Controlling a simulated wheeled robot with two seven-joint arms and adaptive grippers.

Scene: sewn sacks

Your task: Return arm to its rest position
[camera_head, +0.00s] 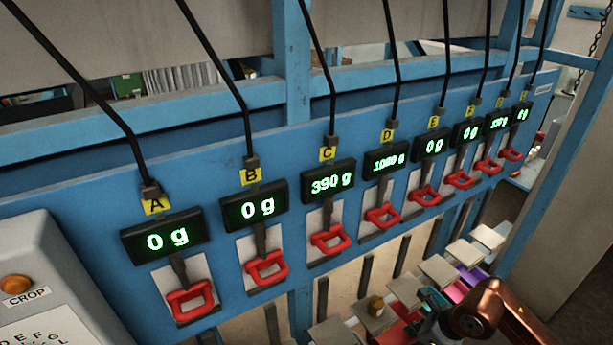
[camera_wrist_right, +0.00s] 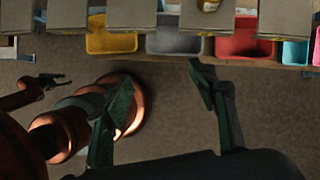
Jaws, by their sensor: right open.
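My right gripper (camera_wrist_right: 160,80) is open in the right wrist view, its two green-padded fingers wide apart with nothing between them. Bare floor lies behind it, and the row of bins is past the fingertips at the top. In the head view my copper right arm (camera_head: 478,312) shows at the lower right, below the blue panel; its fingertips cannot be made out there. In the right wrist view, a small dark gripper (camera_wrist_right: 46,82) on a copper arm at the left looks like my left one; its jaws are too small to judge.
A blue panel (camera_head: 95,190) carries lettered weight displays and red handles (camera_head: 268,268). Grey plates (camera_head: 440,270) stick out below. A yellow bin (camera_wrist_right: 110,42), grey bin (camera_wrist_right: 172,42) and red bin (camera_wrist_right: 240,46) line the wrist view's top. A grey box (camera_head: 45,270) stands left.

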